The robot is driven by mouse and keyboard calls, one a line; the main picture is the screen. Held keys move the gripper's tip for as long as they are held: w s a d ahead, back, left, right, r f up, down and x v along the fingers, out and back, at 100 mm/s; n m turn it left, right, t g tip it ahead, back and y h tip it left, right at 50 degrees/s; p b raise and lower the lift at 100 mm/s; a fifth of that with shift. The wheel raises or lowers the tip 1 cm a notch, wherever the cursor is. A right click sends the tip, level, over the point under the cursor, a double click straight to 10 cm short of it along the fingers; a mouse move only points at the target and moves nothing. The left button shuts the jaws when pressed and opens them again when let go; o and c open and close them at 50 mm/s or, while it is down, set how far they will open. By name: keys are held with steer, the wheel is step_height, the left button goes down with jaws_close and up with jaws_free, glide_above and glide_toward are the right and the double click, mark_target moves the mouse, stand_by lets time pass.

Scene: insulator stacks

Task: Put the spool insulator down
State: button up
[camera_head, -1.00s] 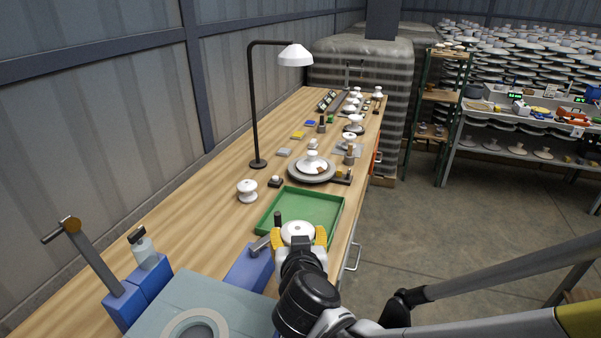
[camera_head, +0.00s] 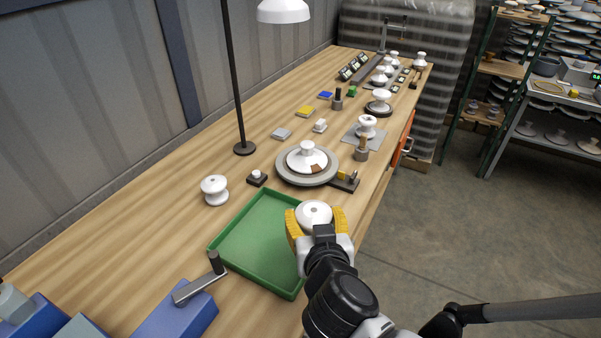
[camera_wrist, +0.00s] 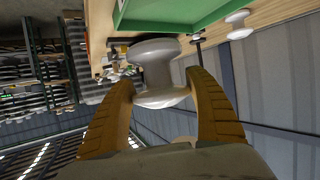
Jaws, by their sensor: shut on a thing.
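My gripper (camera_head: 317,224) has yellow fingers shut on a white spool insulator (camera_head: 314,213). In the head view the held spool is at the right edge of the green tray (camera_head: 262,212); its height above the tray cannot be told there. In the wrist view the held spool (camera_wrist: 155,72) sits between both fingers (camera_wrist: 163,105), with the green tray (camera_wrist: 185,35) beyond it. The tray is empty where it shows. A second white spool insulator (camera_head: 214,190) stands on the wooden bench left of the tray; it also shows in the wrist view (camera_wrist: 238,24).
A grey round turntable (camera_head: 307,164) with a white insulator lies behind the tray. A lamp base (camera_head: 244,148) stands further back. A crank handle (camera_head: 199,281) and blue block (camera_head: 178,318) are in front. Bare bench lies left.

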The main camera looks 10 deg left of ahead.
steer(key=w+a+f+b, duration=0.1)
steer(key=a+f, duration=0.1)
steer(key=a, duration=0.1)
steer(key=w+a+f+b, duration=0.2)
steer(key=a, duration=0.1)
steer(key=w+a+f+b, duration=0.2)
steer(key=a, duration=0.1)
steer(key=shift+w+a+f, duration=0.2)
steer(key=shift+a+f, duration=0.1)
steer(key=shift+f, duration=0.05)
steer(key=shift+f+b, duration=1.2)
steer(key=shift+f, duration=0.7)
steer(key=shift+f, duration=0.2)
steer(key=o, duration=1.4)
steer(key=shift+o, duration=0.2)
